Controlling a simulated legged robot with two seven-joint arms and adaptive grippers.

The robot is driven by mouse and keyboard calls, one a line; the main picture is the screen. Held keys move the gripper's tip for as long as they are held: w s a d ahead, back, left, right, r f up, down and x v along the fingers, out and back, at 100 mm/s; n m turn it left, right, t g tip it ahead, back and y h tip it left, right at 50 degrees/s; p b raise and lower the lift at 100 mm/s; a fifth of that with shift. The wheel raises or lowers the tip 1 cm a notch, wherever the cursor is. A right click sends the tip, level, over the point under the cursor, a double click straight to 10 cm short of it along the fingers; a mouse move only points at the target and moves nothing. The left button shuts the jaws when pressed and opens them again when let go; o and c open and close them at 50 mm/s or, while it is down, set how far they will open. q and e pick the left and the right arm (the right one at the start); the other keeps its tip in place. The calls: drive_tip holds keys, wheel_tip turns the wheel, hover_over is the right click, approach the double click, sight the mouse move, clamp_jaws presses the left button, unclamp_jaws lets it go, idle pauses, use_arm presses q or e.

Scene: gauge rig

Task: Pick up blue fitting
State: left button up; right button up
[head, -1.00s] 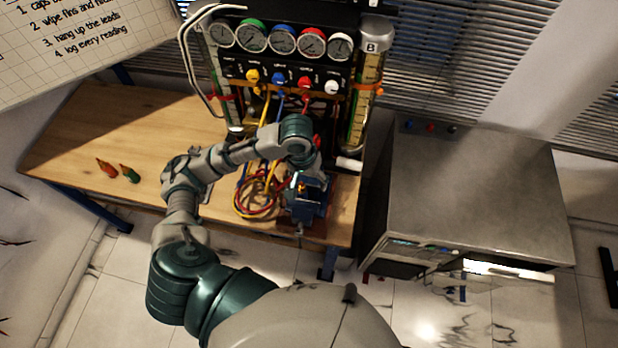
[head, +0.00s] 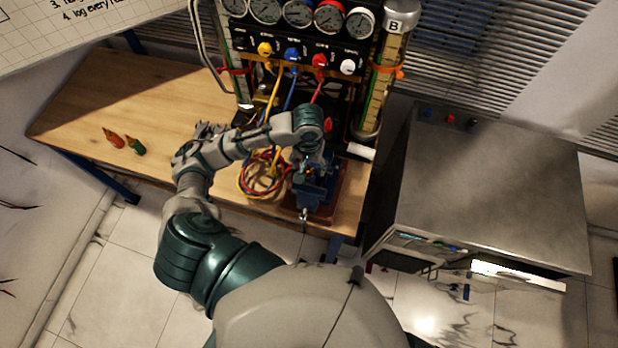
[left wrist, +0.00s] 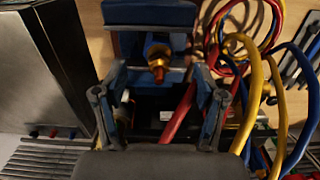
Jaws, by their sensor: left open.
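A blue vise (head: 318,192) stands at the front right of the wooden bench, and its blue body (left wrist: 150,14) fills the top of the left wrist view. A small brass-coloured fitting (left wrist: 157,62) sticks out at the vise; I cannot tell whether it is part of the blue fitting. My left gripper (head: 311,160) is above the vise, pointing down. In the left wrist view its fingers (left wrist: 159,92) are spread, with the brass piece between and beyond their tips, and nothing is held. My right gripper is out of view.
Coiled red, yellow and blue hoses (head: 262,178) lie left of the vise. The gauge panel (head: 300,50) rises behind. An orange fitting (head: 114,138) and a green fitting (head: 135,146) lie at the bench's left. A metal cabinet (head: 490,190) stands right.

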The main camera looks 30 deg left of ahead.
sight(309, 175)
use_arm(q)
wheel_tip(309, 175, down, 5)
drive_tip(key=shift+w+f, duration=0.1)
drive_tip(key=shift+w, duration=0.05)
clamp_jaws()
